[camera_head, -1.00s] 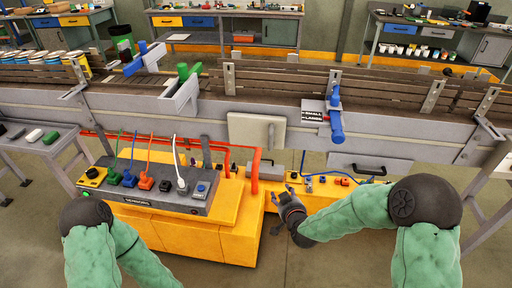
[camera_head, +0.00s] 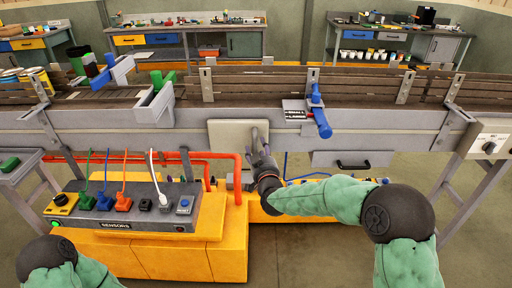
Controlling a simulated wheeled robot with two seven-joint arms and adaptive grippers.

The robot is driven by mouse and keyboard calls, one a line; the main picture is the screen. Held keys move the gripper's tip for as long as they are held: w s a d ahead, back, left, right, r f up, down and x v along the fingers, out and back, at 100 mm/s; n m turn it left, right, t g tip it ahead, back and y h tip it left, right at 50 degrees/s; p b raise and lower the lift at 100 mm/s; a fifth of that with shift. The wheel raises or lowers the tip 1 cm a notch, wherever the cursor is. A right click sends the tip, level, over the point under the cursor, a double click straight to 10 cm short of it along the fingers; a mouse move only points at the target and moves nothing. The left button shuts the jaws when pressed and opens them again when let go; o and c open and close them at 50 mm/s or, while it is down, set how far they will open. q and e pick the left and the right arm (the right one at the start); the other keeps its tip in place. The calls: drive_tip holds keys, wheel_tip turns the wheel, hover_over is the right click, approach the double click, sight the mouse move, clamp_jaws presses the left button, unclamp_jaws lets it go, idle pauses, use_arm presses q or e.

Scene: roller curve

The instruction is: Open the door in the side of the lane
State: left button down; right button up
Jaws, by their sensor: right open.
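The door (camera_head: 227,135) is a pale beige square panel in the grey side wall of the lane (camera_head: 370,130), near the middle of the view. It looks closed, flush with the wall. My right gripper (camera_head: 260,150) is at the lower right edge of the door, with its fingers spread and pointing up. The fingers overlap the door's right side in the view. I cannot tell whether they touch it. My left arm shows only at the lower left corner, and its gripper is out of view.
A blue lever (camera_head: 320,115) sits right of the door by a small sign. A drawer with a black handle (camera_head: 353,165) hangs below the lane. A sensor box (camera_head: 125,207) with coloured cables stands on a yellow base at left, and orange pipes (camera_head: 200,156) run under the door.

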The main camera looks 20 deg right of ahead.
sight(256, 151)
drive_tip(key=shift+w+d+b, duration=0.15)
drive_tip(key=shift+w+b, duration=0.15)
drive_tip(key=shift+w, duration=1.4)
clamp_jaws()
